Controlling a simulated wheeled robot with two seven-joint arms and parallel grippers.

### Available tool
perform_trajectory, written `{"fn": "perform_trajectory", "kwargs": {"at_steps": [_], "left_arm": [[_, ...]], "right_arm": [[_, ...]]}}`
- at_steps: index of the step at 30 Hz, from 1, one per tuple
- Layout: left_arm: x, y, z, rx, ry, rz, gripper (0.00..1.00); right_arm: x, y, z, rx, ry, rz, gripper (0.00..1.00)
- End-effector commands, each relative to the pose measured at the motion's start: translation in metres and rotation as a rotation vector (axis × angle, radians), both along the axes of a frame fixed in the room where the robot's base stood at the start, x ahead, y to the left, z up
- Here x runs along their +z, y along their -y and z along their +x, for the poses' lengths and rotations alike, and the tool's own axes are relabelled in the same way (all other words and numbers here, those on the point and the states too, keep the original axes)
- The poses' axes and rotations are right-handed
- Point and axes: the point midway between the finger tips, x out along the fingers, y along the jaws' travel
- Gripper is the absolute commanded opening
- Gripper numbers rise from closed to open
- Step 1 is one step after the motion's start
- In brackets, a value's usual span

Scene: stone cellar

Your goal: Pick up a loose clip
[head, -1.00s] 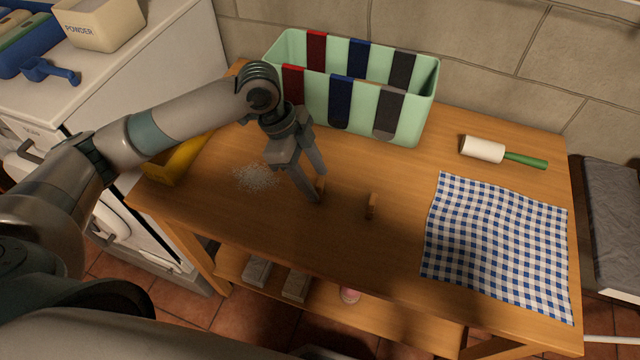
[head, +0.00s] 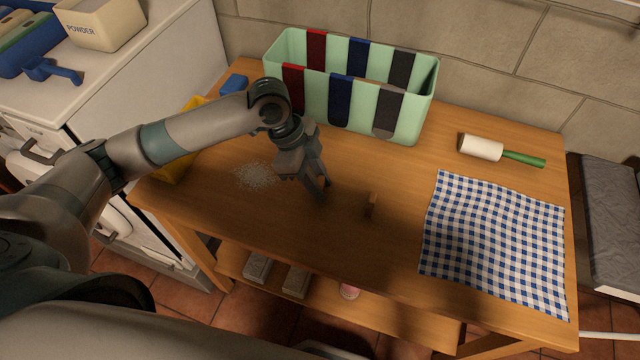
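A small brown wooden clip (head: 371,204) stands on the table to the right of my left gripper. My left gripper (head: 324,190) points down with its fingertips low over the middle of the table. Its fingers look close together from this angle. A second brown clip, visible at these fingers earlier, is now hidden at or behind them. I cannot tell whether the fingers are closed on it. My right gripper is not in view.
A mint green bin (head: 408,122) with coloured straps stands at the table's back. A lint roller (head: 483,148) and a checked cloth (head: 490,240) lie to the right. White grains (head: 255,175), a yellow item (head: 176,166) and a blue item (head: 233,84) are to the left.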

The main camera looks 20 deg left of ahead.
Motion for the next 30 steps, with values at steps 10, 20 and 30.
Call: {"fn": "perform_trajectory", "kwargs": {"at_steps": [10, 20, 30], "left_arm": [[0.002, 0.000, 0.000, 0.000, 0.001, 0.000, 0.04], [0.032, 0.001, 0.001, -0.002, 0.005, -0.002, 0.04], [0.073, 0.039, -0.042, -0.008, 0.004, -0.003, 0.04]], "right_arm": [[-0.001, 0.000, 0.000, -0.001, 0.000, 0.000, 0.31], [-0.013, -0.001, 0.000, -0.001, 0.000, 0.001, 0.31], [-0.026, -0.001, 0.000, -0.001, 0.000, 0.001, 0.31]]}}
